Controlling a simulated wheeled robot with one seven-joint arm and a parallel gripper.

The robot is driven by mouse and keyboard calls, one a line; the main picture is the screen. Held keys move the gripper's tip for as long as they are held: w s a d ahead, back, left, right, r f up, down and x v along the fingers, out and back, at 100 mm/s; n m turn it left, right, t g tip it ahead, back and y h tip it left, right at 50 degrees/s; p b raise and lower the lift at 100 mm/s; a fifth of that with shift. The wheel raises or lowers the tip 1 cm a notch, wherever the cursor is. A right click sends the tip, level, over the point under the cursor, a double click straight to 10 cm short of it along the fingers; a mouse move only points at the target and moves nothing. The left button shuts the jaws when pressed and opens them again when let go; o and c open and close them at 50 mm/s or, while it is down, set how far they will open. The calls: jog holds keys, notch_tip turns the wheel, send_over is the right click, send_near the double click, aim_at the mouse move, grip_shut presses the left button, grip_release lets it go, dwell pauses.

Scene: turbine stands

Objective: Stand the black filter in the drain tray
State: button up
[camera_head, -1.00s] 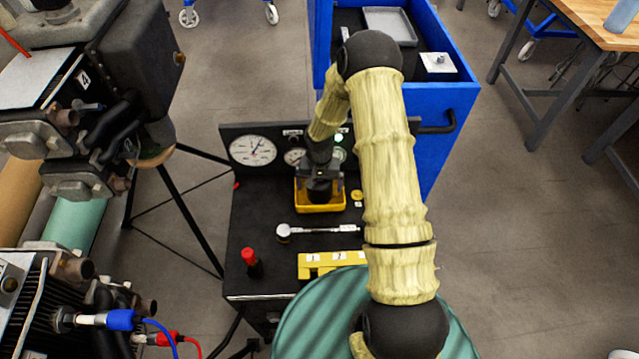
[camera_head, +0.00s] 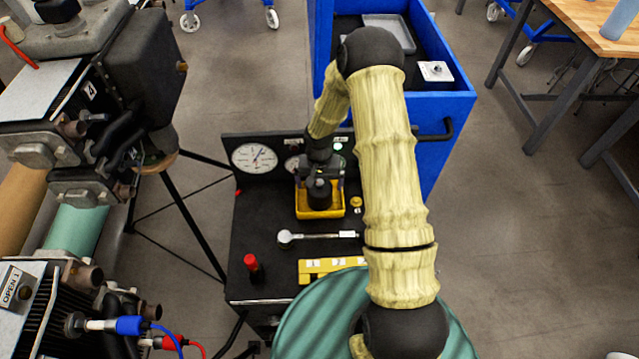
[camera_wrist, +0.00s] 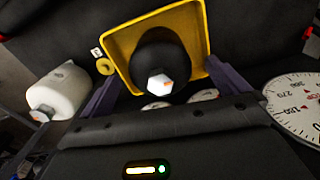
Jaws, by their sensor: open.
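The black filter (camera_head: 319,197) stands in the yellow drain tray (camera_head: 304,213) on the black bench top. In the wrist view the filter (camera_wrist: 158,58) shows end-on, with a pale hex end at its centre, inside the rim of the tray (camera_wrist: 122,45). My gripper (camera_head: 320,180) is directly over the filter. Its two purple-grey fingers are spread apart on either side, with visible gaps to the filter in the wrist view, so it is open and empty. The filter's underside is hidden.
A panel with a dial gauge (camera_head: 254,158) stands behind the tray. A white canister (camera_wrist: 62,92) shows in the wrist view. A blue cart (camera_head: 445,110) stands behind.

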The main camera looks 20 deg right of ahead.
jog(key=shift+r+p, duration=0.65)
jog(key=shift+r, duration=0.65)
jog(key=shift+r, duration=0.15)
jog(key=s+r+n+t, duration=0.1)
jog(key=s+r, duration=0.8)
jog(key=r, duration=0.2)
jog(key=s+r+n+t, duration=0.1)
jog(key=s+r+n, duration=0.1)
jog(key=s+r, duration=0.7)
notch_tip(320, 180, up, 3)
jog(key=shift+s+r+t, duration=0.15)
jog(key=shift+t, duration=0.15)
